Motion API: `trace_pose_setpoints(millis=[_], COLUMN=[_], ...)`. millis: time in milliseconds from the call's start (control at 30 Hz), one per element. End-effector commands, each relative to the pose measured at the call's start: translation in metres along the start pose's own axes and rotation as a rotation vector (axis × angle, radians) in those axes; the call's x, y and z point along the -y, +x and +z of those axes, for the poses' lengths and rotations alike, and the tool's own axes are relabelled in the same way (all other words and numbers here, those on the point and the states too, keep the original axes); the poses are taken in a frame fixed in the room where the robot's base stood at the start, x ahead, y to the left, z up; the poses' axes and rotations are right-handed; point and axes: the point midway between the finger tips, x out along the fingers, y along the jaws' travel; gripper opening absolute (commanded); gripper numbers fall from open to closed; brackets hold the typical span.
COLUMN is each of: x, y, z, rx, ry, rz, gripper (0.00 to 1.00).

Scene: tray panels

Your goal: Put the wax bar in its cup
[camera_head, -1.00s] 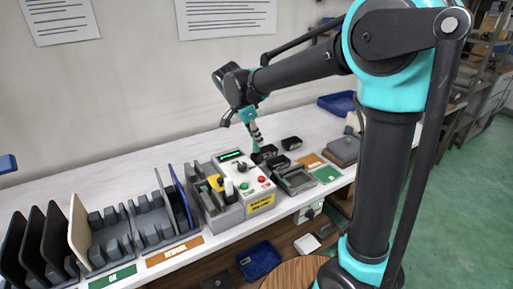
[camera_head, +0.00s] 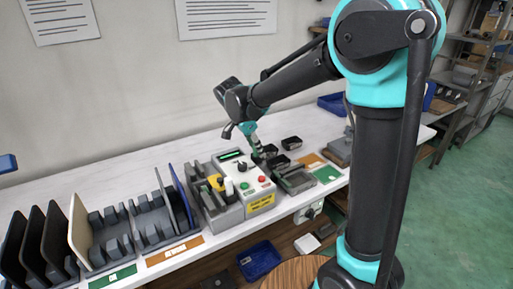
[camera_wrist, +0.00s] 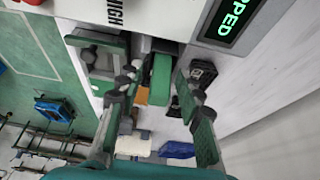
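A green bar (camera_wrist: 160,78), which I take for the wax bar, stands between the fingers of my gripper (camera_wrist: 158,92) in the wrist view. The fingers are apart, with narrow gaps seeming to show on both sides of the bar. In the head view my gripper (camera_head: 257,148) is low at the back of the bench, beside small black cups (camera_head: 270,151). The bar's far end is near something dark. I cannot tell whether it is inside a cup. Which cup belongs to the bar is not clear.
A grey control box (camera_head: 243,181) with a green display and buttons stands left of my gripper. Another black cup (camera_head: 291,143) and a grey tray (camera_head: 296,181) are close on the right. Grey racks with panels fill the left. The bench behind is clear.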

Motion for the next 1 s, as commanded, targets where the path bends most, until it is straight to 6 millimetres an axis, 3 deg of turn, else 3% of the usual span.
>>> trace_pose_setpoints(millis=[367, 800, 1000], x=[0.000, 0.000, 0.000], y=[-0.007, -0.090, -0.115], z=[-0.001, -0.001, -0.001], rx=[0.000, 0.000, 0.000], ry=[-0.001, -0.001, -0.001], rz=[0.000, 0.000, 0.000], gripper=[0.37, 0.37, 0.37])
